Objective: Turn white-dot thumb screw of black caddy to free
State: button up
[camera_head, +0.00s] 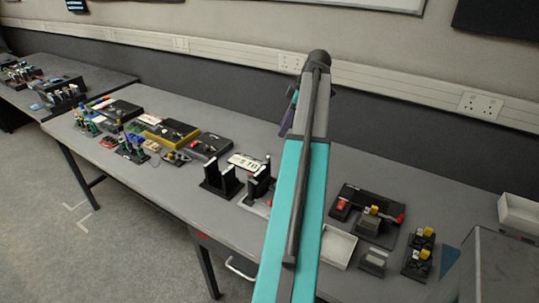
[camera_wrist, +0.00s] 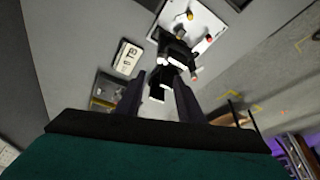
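In the wrist view, my gripper (camera_wrist: 158,92) has its two dark fingers spread apart with nothing clearly held between them. Beyond the fingertips, a black block with white-topped pieces (camera_wrist: 176,50) stands on or beside a white plate (camera_wrist: 207,22). The plate carries a yellow knob (camera_wrist: 190,16) and a small red part. I cannot tell whether this block is the black caddy, and no white-dot thumb screw can be made out. In the head view, two black holders with white uprights, one left (camera_head: 221,180) and one right (camera_head: 258,184), stand on the bench.
A white label card (camera_head: 246,162) lies behind the holders; it also shows in the wrist view (camera_wrist: 126,59). Black cases (camera_head: 171,133) and small parts crowd the bench's left. A black tray with red parts (camera_head: 368,216) and yellow-topped units (camera_head: 420,250) sit right.

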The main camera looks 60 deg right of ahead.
aim_at(268, 157)
jog(key=shift+f, duration=0.1)
jog(key=shift+p+x, duration=1.65)
jog(key=shift+x, duration=5.15)
jog(key=shift+c, duration=0.2)
